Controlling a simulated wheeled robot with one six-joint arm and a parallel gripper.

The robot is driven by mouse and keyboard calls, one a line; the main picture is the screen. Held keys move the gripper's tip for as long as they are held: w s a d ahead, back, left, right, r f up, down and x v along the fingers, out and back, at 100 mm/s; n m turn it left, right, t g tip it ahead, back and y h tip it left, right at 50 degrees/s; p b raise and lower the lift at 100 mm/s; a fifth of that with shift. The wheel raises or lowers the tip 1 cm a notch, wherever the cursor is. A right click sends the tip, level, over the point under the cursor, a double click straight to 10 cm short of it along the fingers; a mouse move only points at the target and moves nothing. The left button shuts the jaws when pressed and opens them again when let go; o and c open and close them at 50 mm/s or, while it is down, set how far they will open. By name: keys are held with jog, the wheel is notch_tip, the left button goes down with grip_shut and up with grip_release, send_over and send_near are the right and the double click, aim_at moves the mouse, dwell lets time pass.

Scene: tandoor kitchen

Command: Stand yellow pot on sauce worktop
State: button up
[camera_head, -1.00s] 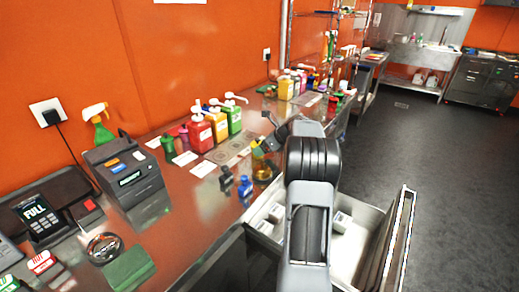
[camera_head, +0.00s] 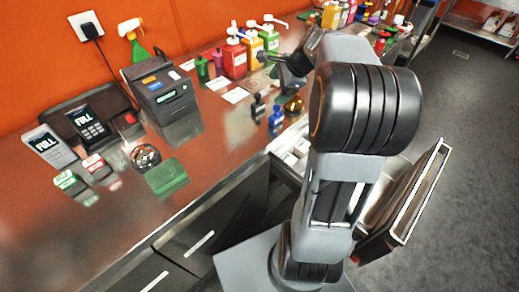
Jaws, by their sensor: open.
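The steel worktop (camera_head: 226,128) runs along the orange wall, with red (camera_head: 235,58), yellow (camera_head: 253,46) and green (camera_head: 270,37) pump bottles at its back. A small amber-yellow pot (camera_head: 293,105) stands on the worktop near its front edge, partly hidden by my arm; I take it for the yellow pot. My gripper (camera_head: 272,68) is open above the worktop, beyond the amber pot and in front of the pump bottles. My arm hides part of it, and I see nothing held.
A small blue bottle (camera_head: 276,117) and a black one (camera_head: 258,104) stand beside the pot. An open drawer front (camera_head: 420,190) juts out at right. A card terminal (camera_head: 83,124), printer (camera_head: 160,92) and green pad (camera_head: 166,177) occupy the left.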

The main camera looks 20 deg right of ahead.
jog(key=s+a+n, duration=0.3)
jog(key=a+n, duration=0.1)
jog(key=s+a+f+n+g+h, duration=0.1)
jog(key=s+a+n, duration=0.2)
jog(key=a, duration=0.1)
jog(key=s+a+f+n+g, duration=0.1)
jog(key=s+a+n, duration=0.2)
jog(key=a+n, duration=0.1)
jog(key=shift+s+f+n+h, duration=0.1)
jog(key=shift+s+n+h, duration=0.2)
jog(key=shift+s+h, duration=0.1)
jog(key=s+a+f+n+h, duration=0.1)
jog(key=s+a+f+n, duration=0.2)
jog(key=s+n, duration=0.4)
jog(key=shift+s+a+f+n+h, duration=0.2)
jog(key=shift+s+f+n+h, duration=0.15)
jog(key=shift+n, duration=0.55)
jog(key=shift+r, duration=0.2)
